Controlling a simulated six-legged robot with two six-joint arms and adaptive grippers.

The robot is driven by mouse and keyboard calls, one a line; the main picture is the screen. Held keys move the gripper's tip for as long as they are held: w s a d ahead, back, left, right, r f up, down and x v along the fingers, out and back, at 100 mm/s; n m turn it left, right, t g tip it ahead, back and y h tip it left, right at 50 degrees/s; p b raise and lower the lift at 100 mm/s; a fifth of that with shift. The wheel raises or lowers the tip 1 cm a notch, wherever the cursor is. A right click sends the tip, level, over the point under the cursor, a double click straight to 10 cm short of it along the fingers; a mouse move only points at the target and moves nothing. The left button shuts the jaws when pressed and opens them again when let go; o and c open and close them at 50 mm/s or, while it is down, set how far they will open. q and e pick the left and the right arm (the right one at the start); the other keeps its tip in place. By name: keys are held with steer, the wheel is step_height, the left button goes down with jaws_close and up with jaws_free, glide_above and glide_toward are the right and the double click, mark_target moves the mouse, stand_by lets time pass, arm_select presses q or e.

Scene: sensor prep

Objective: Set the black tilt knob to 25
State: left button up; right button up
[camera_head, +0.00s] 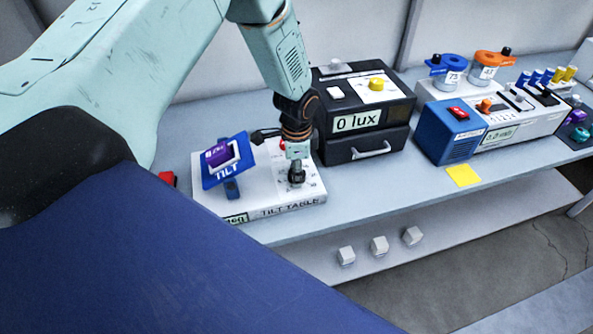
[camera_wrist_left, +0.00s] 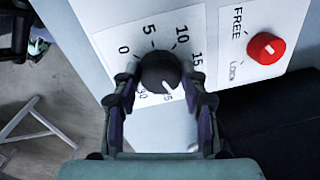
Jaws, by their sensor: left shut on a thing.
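The black tilt knob (camera_wrist_left: 158,70) sits on a white panel with a printed dial that shows 0, 5, 10 and 15. Its white pointer line aims down and slightly right, toward a partly covered number ending in 5. My left gripper (camera_wrist_left: 160,88) is shut on the knob, one finger on each side. In the head view my left gripper (camera_head: 296,174) reaches down to the white tilt table (camera_head: 270,200). The tilt table's blue plate (camera_head: 211,180) is tilted and carries a purple piece (camera_head: 217,155). The "deg" display is partly hidden. My right gripper is not in view.
A red knob (camera_wrist_left: 267,48) marked FREE and LOCK is beside the dial. A black lux box (camera_head: 365,130) stands just behind right of the tilt table. A blue and white device (camera_head: 450,135) and a yellow note (camera_head: 463,175) are farther right. Small white blocks (camera_head: 379,245) lie on the lower shelf.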

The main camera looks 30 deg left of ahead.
arm_select(q)
steer(key=shift+w+r+m+b, duration=0.15)
steer(key=shift+m+b, duration=0.1)
steer(key=shift+m, duration=0.7)
steer(key=shift+w+m+b, duration=0.1)
steer(key=shift+m+b, duration=0.15)
steer(key=shift+m, duration=0.7)
steer(key=o, duration=1.2)
steer(key=shift+s, duration=0.2)
steer(key=shift+c, duration=0.2)
step_height(320, 180, up, 12)
steer(key=shift+s, duration=0.35)
